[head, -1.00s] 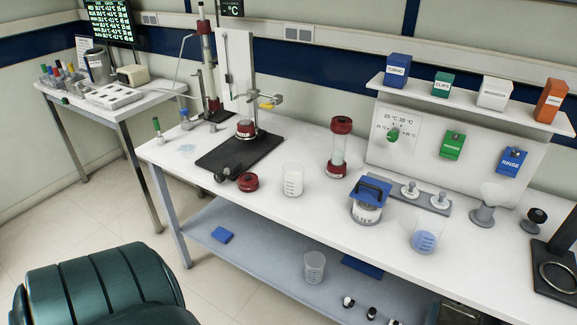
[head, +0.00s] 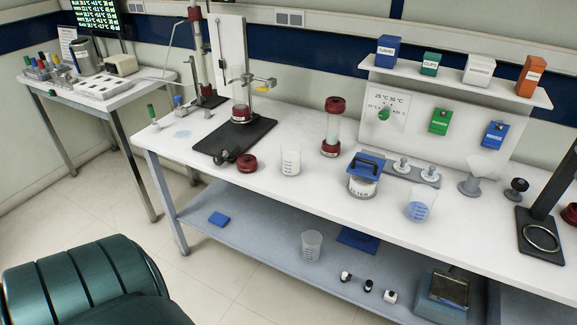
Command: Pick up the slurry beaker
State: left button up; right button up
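A clear beaker with white contents (head: 290,163) stands upright on the white bench, near its front edge and left of the middle; it looks like the slurry beaker, though I cannot read a label on it. A second beaker with blue liquid (head: 420,206) stands further right on the bench. An empty-looking clear beaker (head: 311,246) is on the lower shelf. Neither of my grippers is in view, and nothing touches the white beaker.
A red cap (head: 247,163) lies just left of the white beaker. A red-capped column (head: 333,128) stands behind it to the right, and a blue-topped jar (head: 364,178) further right. A black stand base (head: 232,141) is at left. Bench in front of the beaker is clear.

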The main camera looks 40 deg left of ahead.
aim_at(291, 159)
jog(key=i+j, duration=0.25)
jog(key=i, duration=0.2)
jog(key=u, duration=1.55)
jog(key=i+j+z, duration=0.2)
jog(key=j+z, duration=0.15)
jog(key=j, duration=0.7)
jog(key=j+z, duration=0.35)
jog(key=j, duration=0.7)
jog(key=j+z, duration=0.4)
jog(key=j, duration=0.75)
jog(key=i+l, duration=0.1)
jog(key=i, duration=0.1)
